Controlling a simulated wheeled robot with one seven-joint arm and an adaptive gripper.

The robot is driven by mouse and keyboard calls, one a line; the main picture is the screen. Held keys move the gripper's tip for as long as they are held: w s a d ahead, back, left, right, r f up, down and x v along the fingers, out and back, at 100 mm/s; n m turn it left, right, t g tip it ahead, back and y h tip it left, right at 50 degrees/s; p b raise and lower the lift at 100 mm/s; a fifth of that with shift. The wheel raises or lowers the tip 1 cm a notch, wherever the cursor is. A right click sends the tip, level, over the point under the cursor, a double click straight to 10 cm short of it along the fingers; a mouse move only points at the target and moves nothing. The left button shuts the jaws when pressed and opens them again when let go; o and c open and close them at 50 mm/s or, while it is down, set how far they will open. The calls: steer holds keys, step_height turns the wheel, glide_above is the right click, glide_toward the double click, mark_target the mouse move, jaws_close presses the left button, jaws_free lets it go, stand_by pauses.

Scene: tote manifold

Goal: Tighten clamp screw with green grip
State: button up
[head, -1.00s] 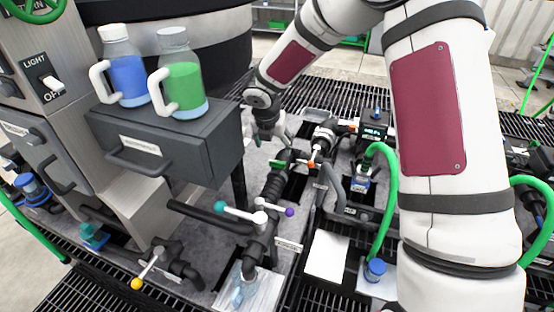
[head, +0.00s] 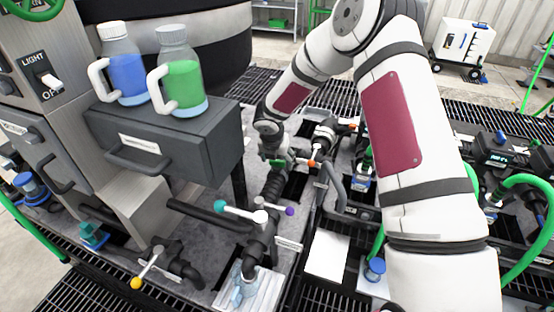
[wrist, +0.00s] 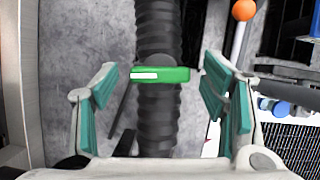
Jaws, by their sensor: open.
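The green grip of the clamp screw (wrist: 172,75) lies across a black ribbed hose (wrist: 156,115) in the wrist view. It has a white mark at its left end. It also shows small in the head view (head: 277,162), on the dark pipe beneath my arm's end. My gripper (wrist: 160,92) is open, with one teal-padded finger on each side of the hose and grip. Gaps show between both fingers and the grip. In the head view my gripper (head: 272,150) is small and partly hidden by my wrist.
An orange-knobbed lever (wrist: 243,12) stands right of the grip. In the head view, a valve with a teal-knobbed handle (head: 236,211) is nearer on the same pipe. A grey drawer box (head: 195,140) with a blue bottle (head: 128,78) and a green bottle (head: 183,82) stands left.

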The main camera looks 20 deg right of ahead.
steer(key=c, duration=1.2)
steer(key=shift+o, duration=0.3)
steer(key=shift+a+m+b, duration=0.1)
steer(key=shift+m+b, duration=0.2)
steer(key=shift+m, duration=0.1)
